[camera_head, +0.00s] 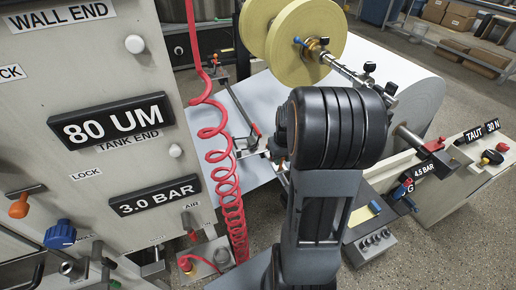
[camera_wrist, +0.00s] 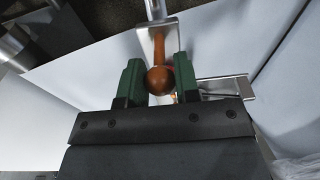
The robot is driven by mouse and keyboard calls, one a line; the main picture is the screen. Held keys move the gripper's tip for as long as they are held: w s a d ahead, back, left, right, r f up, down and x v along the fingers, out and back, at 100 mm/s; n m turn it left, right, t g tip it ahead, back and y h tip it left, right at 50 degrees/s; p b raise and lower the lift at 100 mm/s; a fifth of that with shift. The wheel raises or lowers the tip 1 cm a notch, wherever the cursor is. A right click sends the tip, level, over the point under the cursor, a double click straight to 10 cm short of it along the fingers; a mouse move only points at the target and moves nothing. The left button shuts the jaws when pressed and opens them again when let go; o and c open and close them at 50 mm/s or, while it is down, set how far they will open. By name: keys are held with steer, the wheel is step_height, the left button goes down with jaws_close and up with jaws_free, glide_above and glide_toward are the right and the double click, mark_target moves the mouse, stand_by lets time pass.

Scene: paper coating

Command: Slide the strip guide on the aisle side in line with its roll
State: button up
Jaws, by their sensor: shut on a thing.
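In the wrist view my gripper (camera_wrist: 159,72) has its green fingers on either side of an orange-brown knob (camera_wrist: 160,82) with a short stem. The knob stands on a metal guide bracket (camera_wrist: 150,42) above the pale paper web. In the head view two yellow strip rolls (camera_head: 312,44) sit side by side on a metal shaft at the top. My arm's dark wrist hides the gripper and most of the guide there. How the guide lines up with its roll cannot be told.
A coiled red air hose (camera_head: 222,165) hangs left of my arm. The control cabinet (camera_head: 95,80) fills the left. A large white paper roll (camera_head: 418,98) and a side frame with switches and labels (camera_head: 440,185) lie to the right. Open floor shows at lower right.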

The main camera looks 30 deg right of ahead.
steer(key=c, duration=0.3)
steer(key=shift+w, duration=0.15)
steer(key=p, duration=0.3)
glide_above(263, 140)
steer(key=s, duration=0.3)
steer(key=shift+s+a, duration=0.1)
steer(key=shift+a, duration=0.1)
stand_by(2.5)
steer(key=shift+w+d, duration=0.1)
steer(key=shift+w, duration=0.4)
steer(key=shift+w+d+r, duration=0.1)
steer(key=shift+w, duration=0.65)
steer(key=o, duration=0.9)
